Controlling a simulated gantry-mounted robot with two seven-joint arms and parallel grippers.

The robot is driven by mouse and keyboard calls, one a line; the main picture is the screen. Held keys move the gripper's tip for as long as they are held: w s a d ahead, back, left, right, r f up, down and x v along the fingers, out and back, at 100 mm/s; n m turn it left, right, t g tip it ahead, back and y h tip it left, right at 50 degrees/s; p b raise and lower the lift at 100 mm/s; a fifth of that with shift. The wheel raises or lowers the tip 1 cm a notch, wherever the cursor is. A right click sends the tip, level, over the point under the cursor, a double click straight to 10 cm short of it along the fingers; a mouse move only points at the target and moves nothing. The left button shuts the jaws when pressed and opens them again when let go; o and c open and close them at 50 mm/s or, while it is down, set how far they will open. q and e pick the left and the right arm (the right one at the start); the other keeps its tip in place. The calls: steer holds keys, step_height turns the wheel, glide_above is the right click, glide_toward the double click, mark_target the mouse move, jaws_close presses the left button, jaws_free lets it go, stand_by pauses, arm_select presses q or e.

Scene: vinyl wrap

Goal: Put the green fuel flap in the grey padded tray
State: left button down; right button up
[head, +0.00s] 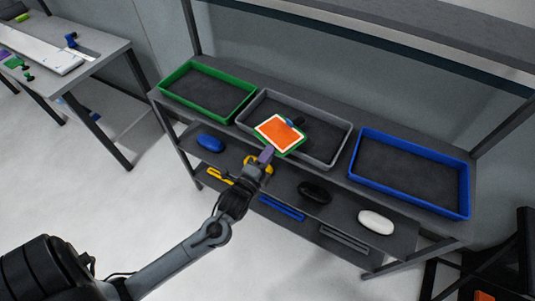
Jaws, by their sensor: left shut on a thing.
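The fuel flap (279,132) is a flat panel with a green rim, a white border and an orange face. My left gripper (267,153) is shut on its near edge. The grey padded tray (337,150) stands in the middle of the upper shelf, with a dark lining. The flap is over the tray's near-left part and hides some of its front wall. I cannot tell whether the flap touches the tray. A small dark blue item (296,122) shows at the flap's far right edge. My right gripper is not in view.
A green tray (180,73) stands to the left and a blue tray (410,147) to the right; both look empty. The lower shelf holds a blue item (210,143), a black one (314,192) and a white one (376,221). A workbench (105,48) stands at the far left.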

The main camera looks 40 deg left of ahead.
arm_select(q)
steer(key=shift+f, duration=0.2)
steer(key=shift+f, duration=0.15)
steer(key=c, duration=1.2)
jaws_free()
